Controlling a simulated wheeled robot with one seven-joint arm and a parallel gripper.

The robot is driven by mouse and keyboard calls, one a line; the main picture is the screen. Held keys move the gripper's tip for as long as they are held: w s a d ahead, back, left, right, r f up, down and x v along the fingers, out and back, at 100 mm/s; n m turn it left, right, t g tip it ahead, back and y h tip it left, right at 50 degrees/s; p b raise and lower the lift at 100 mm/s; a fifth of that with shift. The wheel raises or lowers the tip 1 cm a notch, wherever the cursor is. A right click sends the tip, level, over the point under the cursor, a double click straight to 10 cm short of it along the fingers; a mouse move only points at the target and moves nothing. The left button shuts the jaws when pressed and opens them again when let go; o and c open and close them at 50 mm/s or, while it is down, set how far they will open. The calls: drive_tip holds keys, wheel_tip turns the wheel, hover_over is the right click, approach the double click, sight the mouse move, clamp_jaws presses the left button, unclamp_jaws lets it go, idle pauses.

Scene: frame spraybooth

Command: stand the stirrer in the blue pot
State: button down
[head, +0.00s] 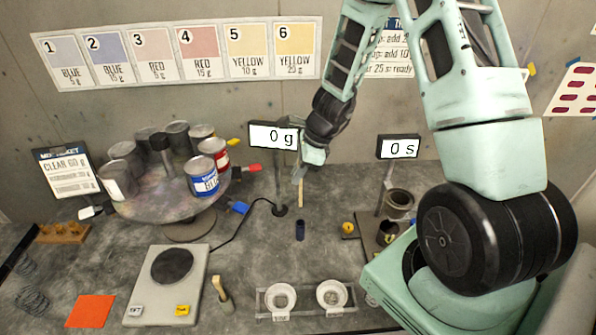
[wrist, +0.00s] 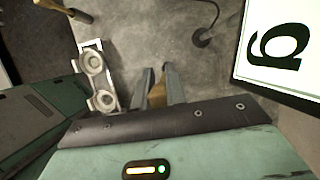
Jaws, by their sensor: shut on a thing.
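My gripper (head: 299,174) is shut on a thin wooden stirrer (head: 300,194), which hangs down below the fingers in the head view. In the wrist view the fingers (wrist: 158,88) close on the stirrer (wrist: 157,96), seen nearly end-on. A can labelled BLUE (head: 203,183) stands on the round turntable to the left. I cannot make out the small dark pot in the wrist view.
The turntable (head: 150,205) carries several cans. A 0 g display (head: 274,136) stands close beside my gripper. A scale (head: 167,285), a brush (head: 222,294) and a rack with two white cups (head: 307,312) are at the front. Bare bench lies around the dark pot.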

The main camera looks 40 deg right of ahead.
wheel_tip(320, 180, down, 14)
drive_tip(key=b, duration=1.1)
drive_tip(key=shift+r+b, duration=0.15)
drive_tip(key=shift+b, duration=0.15)
drive_tip(key=c, duration=1.3)
unclamp_jaws()
drive_tip(key=shift+c, duration=0.2)
drive_tip(key=shift+s+d, duration=0.1)
drive_tip(key=s+d, duration=0.2)
drive_tip(key=d, duration=0.1)
drive_tip(key=shift+b, duration=0.35)
